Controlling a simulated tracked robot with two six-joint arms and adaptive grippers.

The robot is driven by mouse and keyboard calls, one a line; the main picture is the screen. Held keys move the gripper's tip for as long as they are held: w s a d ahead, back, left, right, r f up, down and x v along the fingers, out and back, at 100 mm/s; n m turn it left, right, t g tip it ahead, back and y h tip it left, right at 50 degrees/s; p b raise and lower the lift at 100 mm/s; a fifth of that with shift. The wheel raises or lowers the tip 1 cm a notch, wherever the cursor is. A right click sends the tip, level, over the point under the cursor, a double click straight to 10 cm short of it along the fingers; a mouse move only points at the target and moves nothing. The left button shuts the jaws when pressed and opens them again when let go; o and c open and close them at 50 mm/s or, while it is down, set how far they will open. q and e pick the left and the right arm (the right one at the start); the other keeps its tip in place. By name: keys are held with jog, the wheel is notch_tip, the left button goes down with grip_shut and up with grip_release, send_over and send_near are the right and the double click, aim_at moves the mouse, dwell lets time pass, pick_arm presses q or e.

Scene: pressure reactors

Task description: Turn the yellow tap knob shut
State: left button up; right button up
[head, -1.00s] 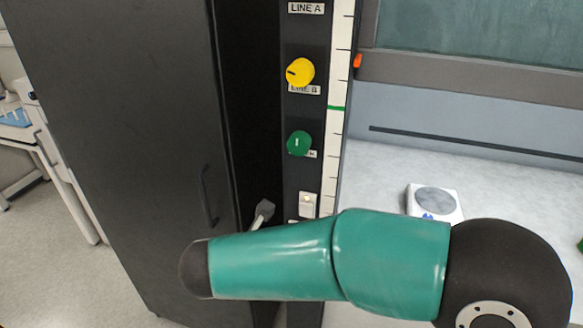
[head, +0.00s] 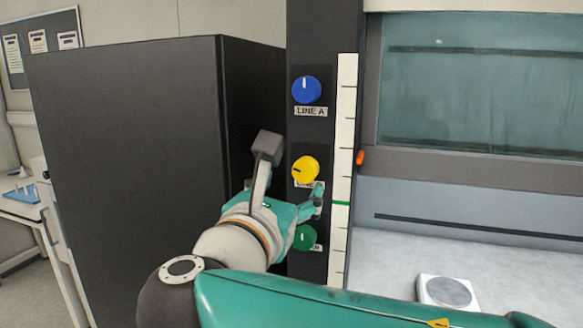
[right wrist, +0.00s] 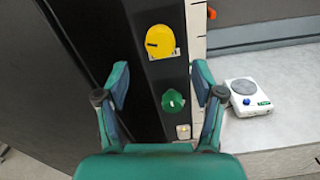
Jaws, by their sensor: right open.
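The yellow tap knob (head: 305,169) is on the black column, between the blue knob above and the green knob below. Its dark mark lies roughly level, on its left side. My right gripper (head: 292,183) is open in front of the column, just below and left of the yellow knob. In the right wrist view the yellow knob (right wrist: 160,42) is beyond the open fingertips (right wrist: 161,78), above the gap between them. Nothing is between the fingers. My left gripper is out of view.
A blue knob (head: 306,89) labelled LINE A is higher on the column. A green knob (head: 304,237) is lower, partly behind my gripper. A black cabinet (head: 130,160) stands at the left.

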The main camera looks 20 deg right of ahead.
aim_at(302, 174)
jog(key=p+x, duration=0.1)
jog(key=x, duration=0.7)
jog(key=shift+w+d+p, duration=0.2)
jog(key=shift+w+p, duration=0.05)
jog(key=shift+p, duration=0.1)
